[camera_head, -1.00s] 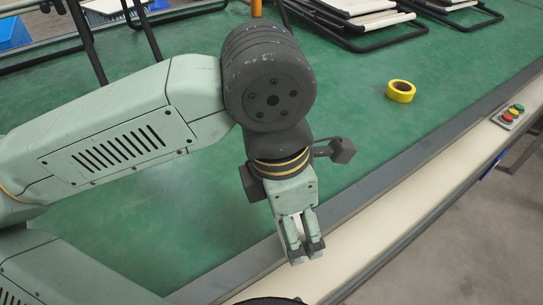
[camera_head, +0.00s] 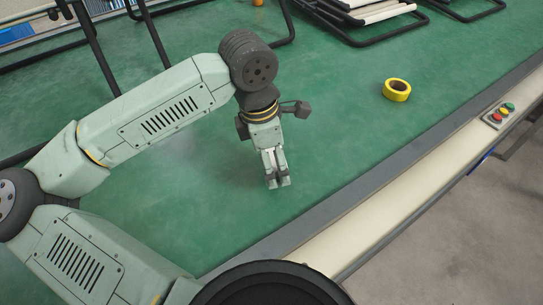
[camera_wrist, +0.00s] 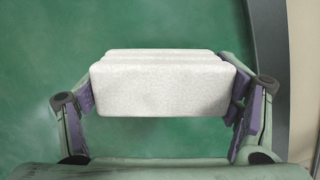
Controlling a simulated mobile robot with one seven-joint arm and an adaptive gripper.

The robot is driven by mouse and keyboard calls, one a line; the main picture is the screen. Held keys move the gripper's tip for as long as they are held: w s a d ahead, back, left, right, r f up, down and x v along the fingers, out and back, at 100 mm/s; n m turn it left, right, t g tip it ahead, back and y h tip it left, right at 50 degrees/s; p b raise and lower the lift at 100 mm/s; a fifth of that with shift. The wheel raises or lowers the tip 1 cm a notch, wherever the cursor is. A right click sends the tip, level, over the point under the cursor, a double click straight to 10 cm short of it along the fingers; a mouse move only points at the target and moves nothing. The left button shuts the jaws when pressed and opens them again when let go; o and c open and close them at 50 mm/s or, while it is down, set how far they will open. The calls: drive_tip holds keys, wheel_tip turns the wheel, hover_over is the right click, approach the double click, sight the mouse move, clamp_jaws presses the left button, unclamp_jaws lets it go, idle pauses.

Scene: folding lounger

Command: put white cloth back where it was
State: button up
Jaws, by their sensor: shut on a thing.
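The white cloth (camera_wrist: 162,88) is a folded, block-like bundle in the wrist view, held between the two fingers of my gripper (camera_wrist: 165,100). The fingers press on its left and right ends. In the head view my gripper (camera_head: 278,184) points down over the green table (camera_head: 330,130), near its front edge. The cloth is mostly hidden by the fingers there. I cannot tell whether the cloth touches the table.
A yellow tape roll (camera_head: 397,90) lies on the table to the right. A button box (camera_head: 498,115) sits on the pale front rail (camera_head: 400,215). Black folding frames (camera_head: 370,25) stand at the back. The green surface between gripper and tape is clear.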

drive_tip(key=shift+w, duration=0.45)
drive_tip(key=shift+w+a+f, duration=0.1)
drive_tip(key=shift+f, duration=0.15)
wheel_tip(320, 180, down, 3)
drive_tip(key=shift+r+p, duration=0.1)
drive_tip(key=shift+p, duration=0.6)
drive_tip(key=shift+f, duration=0.2)
drive_tip(key=shift+f+b, duration=0.2)
drive_tip(key=shift+b, duration=0.15)
drive_tip(key=o, duration=1.2)
drive_tip(key=shift+c, duration=0.2)
drive_tip(key=shift+r, duration=0.1)
drive_tip(key=shift+r+p, duration=0.3)
drive_tip(key=shift+r, duration=0.05)
drive_tip(key=r, duration=0.3)
drive_tip(key=a+r+b, duration=0.1)
drive_tip(key=r, duration=0.7)
drive_tip(key=shift+s+a+r+b, duration=0.2)
drive_tip(key=shift+a+r+b, duration=0.1)
drive_tip(key=shift+a, duration=0.1)
